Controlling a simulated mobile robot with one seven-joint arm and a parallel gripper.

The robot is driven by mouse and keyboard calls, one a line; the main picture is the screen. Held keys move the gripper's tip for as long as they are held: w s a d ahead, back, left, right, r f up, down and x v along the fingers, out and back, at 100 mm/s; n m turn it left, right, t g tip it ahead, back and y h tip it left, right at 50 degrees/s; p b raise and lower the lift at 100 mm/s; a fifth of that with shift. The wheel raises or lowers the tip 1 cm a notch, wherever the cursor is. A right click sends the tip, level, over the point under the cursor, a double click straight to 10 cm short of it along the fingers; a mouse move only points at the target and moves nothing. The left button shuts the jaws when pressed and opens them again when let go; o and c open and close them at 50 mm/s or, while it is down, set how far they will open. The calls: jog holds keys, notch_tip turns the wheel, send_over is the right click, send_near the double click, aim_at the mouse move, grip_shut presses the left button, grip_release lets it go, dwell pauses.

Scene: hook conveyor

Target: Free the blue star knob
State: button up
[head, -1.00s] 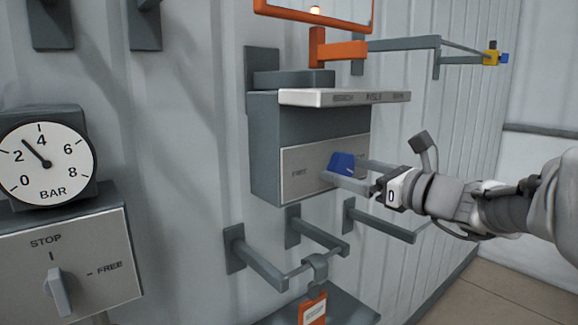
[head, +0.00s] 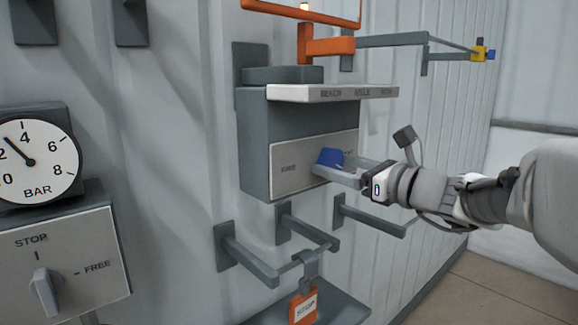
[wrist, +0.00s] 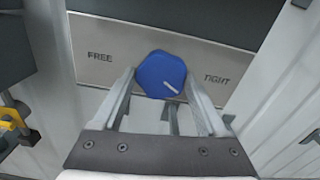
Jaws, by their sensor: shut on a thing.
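The blue star knob (head: 330,158) sits on the light front plate (head: 287,168) of a grey wall box. In the wrist view the knob (wrist: 161,74) lies between my two fingers, with the words FREE (wrist: 100,56) on its left and TIGHT (wrist: 217,79) on its right. Its white pointer line slants to the lower right, on the TIGHT side. My gripper (head: 340,170) is shut on the knob, reaching in from the right. In the wrist view my gripper (wrist: 160,85) has a finger on each side of it.
A light ledge (head: 330,92) juts out above the knob. Grey hook arms (head: 368,220) stick out below, one bearing an orange STOP tag (head: 304,305). An orange bracket (head: 322,45) is above. A gauge (head: 35,158) and STOP/FREE switch (head: 45,290) are at left.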

jog(key=shift+f, duration=0.1)
jog(key=n+b, duration=0.3)
jog(key=b, duration=0.2)
jog(key=n+b, duration=0.4)
jog(key=b, duration=0.1)
jog(key=n+b, duration=0.3)
jog(key=b, duration=0.2)
jog(key=shift+d+f+n, duration=0.1)
jog(key=shift+f+n, duration=0.15)
jog(key=shift+n, duration=0.15)
jog(key=n+b, duration=0.5)
jog(key=b, duration=0.1)
jog(key=shift+w, duration=0.1)
jog(key=n+b, duration=0.1)
jog(key=n, duration=0.1)
jog(key=n+b, duration=0.1)
jog(key=n, duration=0.1)
jog(key=n+b, duration=0.1)
jog(key=shift+r+n+b, duration=0.3)
jog(key=shift+n+b, duration=0.05)
jog(key=shift+n, duration=0.05)
jog(key=o, duration=1.3)
